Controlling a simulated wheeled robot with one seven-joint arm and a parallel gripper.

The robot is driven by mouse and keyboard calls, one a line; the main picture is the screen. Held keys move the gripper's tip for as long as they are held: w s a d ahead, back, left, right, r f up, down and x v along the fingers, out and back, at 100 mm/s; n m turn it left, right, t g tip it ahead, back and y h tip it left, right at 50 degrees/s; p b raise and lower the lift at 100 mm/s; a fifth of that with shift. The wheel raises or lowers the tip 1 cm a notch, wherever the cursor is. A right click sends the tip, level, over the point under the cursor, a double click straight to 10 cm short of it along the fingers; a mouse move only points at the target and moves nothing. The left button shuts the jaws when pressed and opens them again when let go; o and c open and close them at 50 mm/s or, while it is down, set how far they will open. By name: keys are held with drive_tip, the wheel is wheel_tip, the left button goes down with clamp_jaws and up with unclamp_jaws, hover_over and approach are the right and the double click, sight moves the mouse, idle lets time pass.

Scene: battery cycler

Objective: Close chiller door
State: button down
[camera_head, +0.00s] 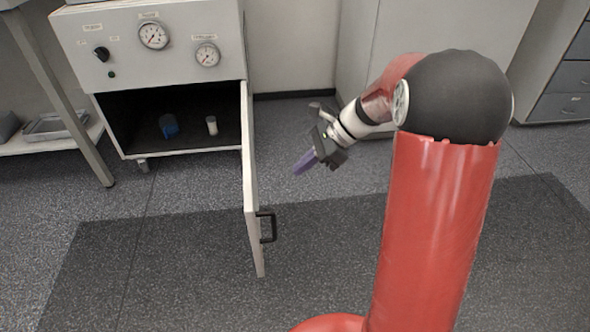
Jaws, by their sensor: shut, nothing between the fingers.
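The chiller (148,48) is a white cabinet with two gauges and a black knob on its upper panel. Its door (251,190) is hinged at the right side and stands wide open, pointing toward me. A black handle (268,226) is on the door's right-facing side, near its free end. The dark inside of the chiller holds a blue container (168,126) and a small white one (211,125). My gripper (305,162) is to the right of the door, apart from it. Its purple fingers are shut and empty, pointing down and left.
A table leg (60,95) and a low shelf (48,146) with a tray (57,125) are at the left. Grey cabinets (345,45) stand behind my arm, with drawers (570,78) at the far right. The floor in front of the chiller and right of the door is clear.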

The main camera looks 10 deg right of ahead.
drive_tip(key=a+f+b, duration=0.1)
drive_tip(key=a+f, duration=0.4)
drive_tip(key=a, duration=0.4)
drive_tip(key=shift+a+f, duration=0.3)
drive_tip(key=shift+a, duration=0.1)
